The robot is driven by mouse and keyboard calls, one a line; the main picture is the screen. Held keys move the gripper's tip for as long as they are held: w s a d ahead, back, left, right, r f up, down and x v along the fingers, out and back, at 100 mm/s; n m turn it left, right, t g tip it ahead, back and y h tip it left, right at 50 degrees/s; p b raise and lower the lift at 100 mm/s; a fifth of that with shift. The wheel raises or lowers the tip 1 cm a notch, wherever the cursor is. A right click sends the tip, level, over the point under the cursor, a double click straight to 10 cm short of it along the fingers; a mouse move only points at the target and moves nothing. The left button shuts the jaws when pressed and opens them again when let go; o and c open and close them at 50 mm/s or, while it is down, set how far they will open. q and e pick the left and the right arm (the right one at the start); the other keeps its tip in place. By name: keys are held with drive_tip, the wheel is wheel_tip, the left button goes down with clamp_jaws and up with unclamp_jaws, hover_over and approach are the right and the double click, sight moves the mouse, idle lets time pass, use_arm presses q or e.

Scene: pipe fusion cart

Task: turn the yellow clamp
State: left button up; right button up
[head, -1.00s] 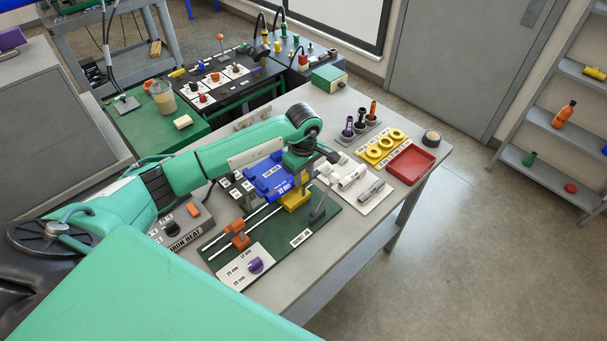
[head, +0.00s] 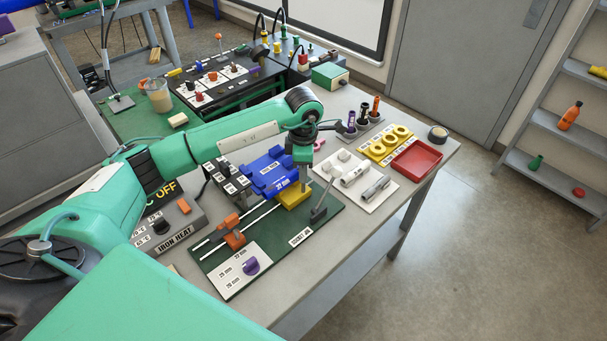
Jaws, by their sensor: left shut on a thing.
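My left gripper (head: 304,186) points down from above onto the clamp's right side. Its fingers are shut on the clamp, and the wrist hides what lies just behind. The exact grip between the fingertips is too small to see. My right gripper is not in view.
A grey lever (head: 322,205) stands just right of the clamp. An orange slider (head: 234,238) on rods and a purple knob (head: 250,266) are nearer. White fittings (head: 345,155), yellow rings (head: 391,145) and a red tray (head: 416,161) lie to the right. The iron heat box (head: 172,222) is left.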

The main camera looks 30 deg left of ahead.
use_arm(q)
drive_tip(key=n+b, duration=0.3)
drive_tip(key=n, duration=0.1)
drive_tip(key=shift+f+n, duration=0.1)
drive_tip(key=shift+n, duration=0.2)
drive_tip(key=n+b, duration=0.1)
drive_tip(key=n, duration=0.3)
drive_tip(key=shift+b, duration=0.4)
drive_tip(key=shift+r+n, duration=0.2)
drive_tip(key=shift+n, duration=0.1)
drive_tip(key=o, duration=1)
wheel_tip(320, 180, up, 14)
drive_tip(key=shift+f+b, duration=0.15)
drive_tip(key=shift+b, duration=1.1)
